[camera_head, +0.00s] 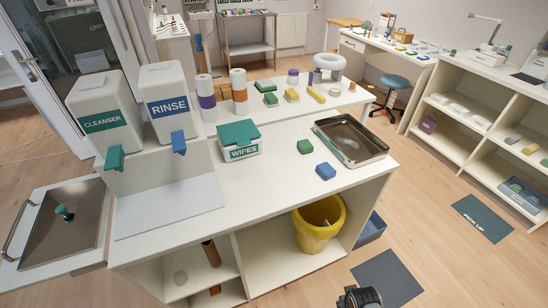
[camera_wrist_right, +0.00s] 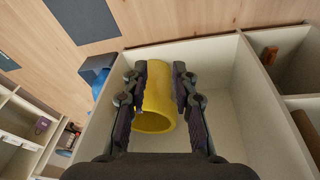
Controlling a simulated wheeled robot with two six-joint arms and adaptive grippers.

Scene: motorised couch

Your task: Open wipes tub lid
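The wipes tub (camera_head: 240,152) stands on the white counter (camera_head: 205,224), a white box labelled WIPES with a teal lid (camera_head: 239,132). The lid looks closed. My right gripper shows only in part at the bottom edge of the head view (camera_head: 360,298), low in front of the counter and well away from the tub. In the right wrist view the gripper (camera_wrist_right: 160,68) has its fingers apart. The yellow bin (camera_wrist_right: 155,105) shows beyond and between them, with no sign of contact. The tub is not in the wrist view. My left gripper is not in view.
CLEANSER (camera_head: 103,120) and RINSE (camera_head: 165,100) dispensers stand left of the tub. A blue sponge (camera_head: 326,171), a green sponge (camera_head: 305,147) and a metal tray (camera_head: 350,140) lie to its right. The yellow bin (camera_head: 318,228) sits on the shelf below. The counter's front strip is clear.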

